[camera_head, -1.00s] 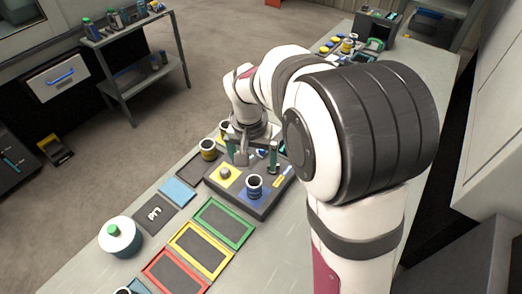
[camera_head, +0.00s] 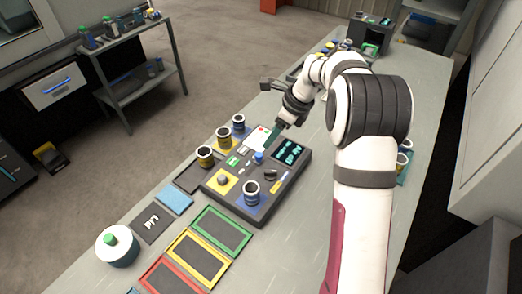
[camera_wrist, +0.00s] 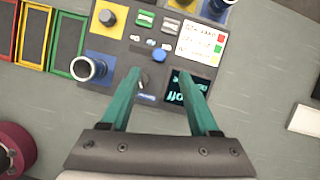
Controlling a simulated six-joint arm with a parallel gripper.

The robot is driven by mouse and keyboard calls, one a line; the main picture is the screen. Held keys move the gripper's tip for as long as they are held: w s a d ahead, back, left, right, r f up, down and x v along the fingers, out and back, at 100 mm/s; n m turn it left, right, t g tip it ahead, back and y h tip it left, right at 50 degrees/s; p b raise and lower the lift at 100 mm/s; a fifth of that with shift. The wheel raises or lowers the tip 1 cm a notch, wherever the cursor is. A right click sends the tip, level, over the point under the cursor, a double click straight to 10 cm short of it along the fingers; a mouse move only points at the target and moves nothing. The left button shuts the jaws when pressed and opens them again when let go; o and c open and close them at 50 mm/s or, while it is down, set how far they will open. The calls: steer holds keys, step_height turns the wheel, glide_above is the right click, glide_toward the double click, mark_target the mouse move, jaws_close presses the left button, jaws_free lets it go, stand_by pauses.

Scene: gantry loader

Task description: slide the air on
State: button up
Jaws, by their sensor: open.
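The dark control panel (camera_head: 236,208) lies on the bench. It carries a green switch (camera_wrist: 145,18) and a grey switch (camera_wrist: 170,26) side by side, whose labels are too small to read. Near them are a blue button (camera_wrist: 159,55), a small dark lever (camera_wrist: 143,80) and a dark display (camera_head: 288,150) with teal text. In the wrist view the display (camera_wrist: 176,97) seems to read "off", upside down. My gripper (camera_head: 271,139) is over the panel's far side, open and empty.
A dark cup (camera_head: 251,190) stands on the panel's blue pad, beside a knob (camera_head: 222,181) on a yellow pad. Coloured frames (camera_head: 222,209) and a white-lidded jar (camera_head: 117,246) lie nearer. A white card (camera_wrist: 202,42) sits beside the switches.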

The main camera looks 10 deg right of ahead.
mark_target(259, 154)
steer(key=x, duration=0.9)
steer(key=shift+a+f, duration=0.1)
steer(key=shift+f, duration=0.1)
steer(key=shift+c, duration=0.4)
jaws_close()
stand_by(0.4)
